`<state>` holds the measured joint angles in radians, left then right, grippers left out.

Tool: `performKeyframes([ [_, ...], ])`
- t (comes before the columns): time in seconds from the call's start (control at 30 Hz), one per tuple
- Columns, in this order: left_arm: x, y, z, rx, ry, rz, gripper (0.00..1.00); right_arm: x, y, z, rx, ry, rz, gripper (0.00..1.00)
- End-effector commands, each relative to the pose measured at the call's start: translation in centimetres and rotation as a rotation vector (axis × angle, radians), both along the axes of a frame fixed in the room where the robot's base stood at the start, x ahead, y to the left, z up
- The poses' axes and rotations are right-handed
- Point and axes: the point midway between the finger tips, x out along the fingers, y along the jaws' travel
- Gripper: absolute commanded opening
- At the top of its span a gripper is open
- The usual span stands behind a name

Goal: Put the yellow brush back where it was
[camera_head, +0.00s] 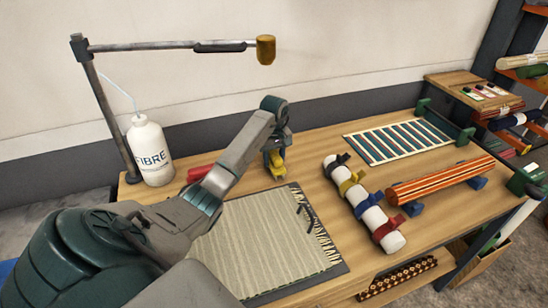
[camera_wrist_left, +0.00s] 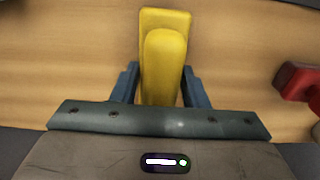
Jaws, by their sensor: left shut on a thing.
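The yellow brush (camera_head: 276,165) is in my left gripper (camera_head: 275,151), over the wooden table behind the beige rug piece. In the left wrist view the yellow brush (camera_wrist_left: 165,55) lies lengthwise between the two blue fingers of my left gripper (camera_wrist_left: 161,88), which is shut on it. Its lower part is hidden, and I cannot tell whether it touches the table. My right gripper is not in view.
The table (camera_head: 310,165) also holds a white FIBRE bottle (camera_head: 150,150), a red object (camera_head: 199,173), the beige rug on a dark mat (camera_head: 265,245), a strapped white roll (camera_head: 362,205), a striped roll (camera_head: 440,182) and a striped rug (camera_head: 410,141). A lamp arm (camera_head: 150,46) stands at the back left.

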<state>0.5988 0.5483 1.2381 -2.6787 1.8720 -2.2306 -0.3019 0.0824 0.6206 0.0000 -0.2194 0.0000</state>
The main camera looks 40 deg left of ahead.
Motion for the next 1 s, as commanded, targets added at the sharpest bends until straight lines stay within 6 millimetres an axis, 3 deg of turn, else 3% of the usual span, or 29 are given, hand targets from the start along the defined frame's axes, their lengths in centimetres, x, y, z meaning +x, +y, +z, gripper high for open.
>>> performKeyframes([
  [0.03, 0.0, 0.0, -0.3, 0.000, 0.000, 0.000, 0.07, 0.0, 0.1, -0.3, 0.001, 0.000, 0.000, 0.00],
  [0.07, 0.0, 0.0, -0.2, 0.000, 0.000, 0.000, 0.44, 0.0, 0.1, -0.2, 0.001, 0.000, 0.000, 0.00],
  [0.17, 0.0, 0.0, -0.2, 0.000, 0.000, 0.000, 0.62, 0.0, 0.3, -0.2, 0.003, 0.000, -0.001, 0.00],
  [0.57, 0.1, 0.0, 0.6, 0.001, -0.004, 0.000, 0.62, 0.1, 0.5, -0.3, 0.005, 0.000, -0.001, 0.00],
  [0.8, 0.1, 0.0, 4.9, 0.002, -0.005, 0.000, 0.62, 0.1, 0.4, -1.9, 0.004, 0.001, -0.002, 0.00],
  [0.87, 0.0, 0.0, 6.4, 0.000, -0.002, 0.000, 0.62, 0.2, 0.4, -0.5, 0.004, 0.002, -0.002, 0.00],
  [1.0, 0.0, 0.0, 7.4, 0.000, -0.001, 0.000, 0.62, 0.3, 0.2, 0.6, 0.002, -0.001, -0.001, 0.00],
])
